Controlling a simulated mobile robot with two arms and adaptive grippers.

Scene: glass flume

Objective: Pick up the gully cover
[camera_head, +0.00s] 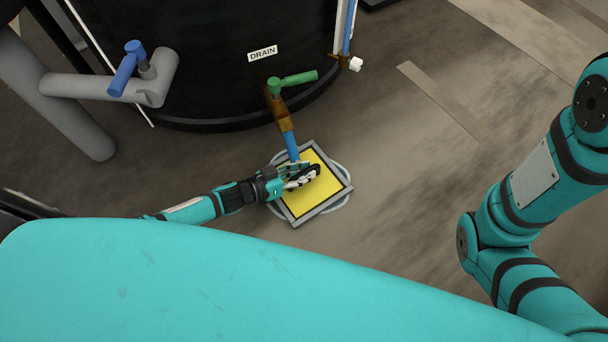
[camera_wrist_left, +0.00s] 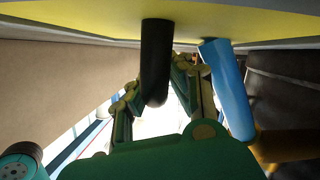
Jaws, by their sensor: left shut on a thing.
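The gully cover (camera_head: 323,188) is a yellow square plate with a grey border, below the drain pipe in the head view. In the left wrist view its yellow face (camera_wrist_left: 90,22) spans the top, and a black handle (camera_wrist_left: 155,55) sticks out from it. My left gripper (camera_head: 302,177) is over the cover's middle, shut on this handle, with a finger on each side of it. The fingers hide part of the plate. I cannot tell whether the cover is clear of the floor. My right gripper is out of view.
A blue hose (camera_head: 291,146) hangs from the brown drain fitting with a green valve handle (camera_head: 298,79) and ends close by the cover. A black tank (camera_head: 215,60) stands behind. A pale ring (camera_head: 347,192) shows around the cover. The floor to the right (camera_head: 400,160) is clear.

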